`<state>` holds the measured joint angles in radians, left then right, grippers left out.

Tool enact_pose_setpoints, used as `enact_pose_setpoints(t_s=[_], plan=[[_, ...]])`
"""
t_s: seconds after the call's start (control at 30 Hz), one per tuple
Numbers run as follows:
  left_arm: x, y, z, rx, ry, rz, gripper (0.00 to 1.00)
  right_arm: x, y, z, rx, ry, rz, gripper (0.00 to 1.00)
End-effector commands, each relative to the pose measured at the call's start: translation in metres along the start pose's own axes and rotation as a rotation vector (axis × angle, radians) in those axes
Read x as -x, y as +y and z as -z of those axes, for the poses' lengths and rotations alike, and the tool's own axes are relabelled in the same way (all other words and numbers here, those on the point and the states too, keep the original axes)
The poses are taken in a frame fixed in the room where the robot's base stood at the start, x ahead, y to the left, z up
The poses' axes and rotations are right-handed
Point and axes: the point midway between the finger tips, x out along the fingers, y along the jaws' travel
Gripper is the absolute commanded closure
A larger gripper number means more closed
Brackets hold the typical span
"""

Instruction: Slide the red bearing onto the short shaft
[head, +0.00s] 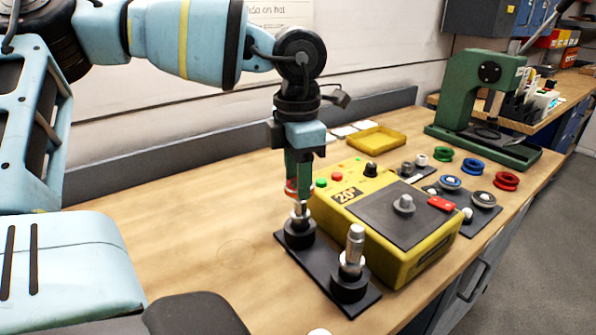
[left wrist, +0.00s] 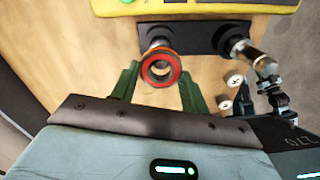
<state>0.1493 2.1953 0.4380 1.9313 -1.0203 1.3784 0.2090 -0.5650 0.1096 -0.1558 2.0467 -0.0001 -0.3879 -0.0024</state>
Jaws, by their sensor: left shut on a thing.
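My left gripper (head: 299,190) points down and is shut on the red bearing (head: 290,187). In the left wrist view the red bearing (left wrist: 174,77) is a ring at the green fingertips (left wrist: 160,88), its hole facing the camera. The short shaft (head: 301,211) stands upright on a black round base at the far end of a dark plate (head: 318,275). The bearing is above the shaft's top and a little left of it in the head view; whether they touch I cannot tell. In the left wrist view the short shaft (left wrist: 157,44) shows just past the ring.
A taller shaft (head: 355,243) stands on the plate's near end. A yellow box (head: 420,260) with knobs is close on the right. Beyond are green (head: 443,153), blue (head: 472,167) and red rings (head: 507,181), and a green press (head: 460,100). The table's left is clear.

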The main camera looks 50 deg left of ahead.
Motion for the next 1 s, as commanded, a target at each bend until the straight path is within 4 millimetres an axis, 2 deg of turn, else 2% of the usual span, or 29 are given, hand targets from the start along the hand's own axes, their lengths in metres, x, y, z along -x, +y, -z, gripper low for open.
enact_pose_setpoints(t_s=[0.6, 1.0], plan=[[-0.016, 0.000, 0.000, 0.000, 0.000, -0.001, 0.84, -0.008, 0.001, -0.003, 0.001, 0.001, 0.001, 0.64], [-0.018, 0.000, 0.000, 0.001, -0.001, -0.001, 0.84, -0.009, 0.001, -0.003, 0.001, 0.002, 0.001, 0.64]])
